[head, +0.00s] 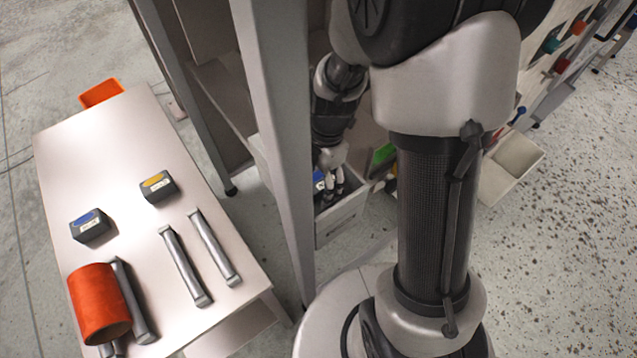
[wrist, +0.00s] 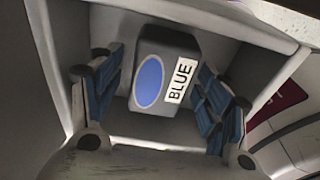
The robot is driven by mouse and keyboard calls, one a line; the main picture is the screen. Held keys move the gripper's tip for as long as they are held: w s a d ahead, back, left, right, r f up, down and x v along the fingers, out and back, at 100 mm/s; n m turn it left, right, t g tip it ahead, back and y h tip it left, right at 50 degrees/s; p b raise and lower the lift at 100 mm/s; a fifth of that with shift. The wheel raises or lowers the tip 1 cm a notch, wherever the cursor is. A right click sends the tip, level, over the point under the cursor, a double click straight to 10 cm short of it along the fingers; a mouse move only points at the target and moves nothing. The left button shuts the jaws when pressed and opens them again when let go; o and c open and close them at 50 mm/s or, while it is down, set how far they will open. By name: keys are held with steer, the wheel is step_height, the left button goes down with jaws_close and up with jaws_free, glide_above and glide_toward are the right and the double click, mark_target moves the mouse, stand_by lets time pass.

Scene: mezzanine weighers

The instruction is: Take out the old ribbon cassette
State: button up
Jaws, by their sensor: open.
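A dark grey ribbon cassette (wrist: 190,45) with a blue oval and a white label reading BLUE sits inside a light grey open bin (wrist: 205,18). In the head view the bin (head: 338,222) is beside a grey upright post, and a bit of the cassette's blue shows (head: 318,182). My gripper (wrist: 160,88) is open, its blue-padded fingers on either side of the cassette. It points down into the bin in the head view (head: 329,186).
A pale table (head: 130,150) stands left with a blue-marked cassette (head: 90,226), a yellow-marked cassette (head: 157,186), several grey bars and a red cylinder (head: 99,303). An orange bin (head: 101,92) is behind it. The grey post (head: 279,150) stands close left of my gripper.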

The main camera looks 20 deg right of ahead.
steer(key=shift+f+b, duration=0.2)
steer(key=shift+b, duration=0.2)
steer(key=shift+c, duration=0.4)
steer(key=c, duration=1.1)
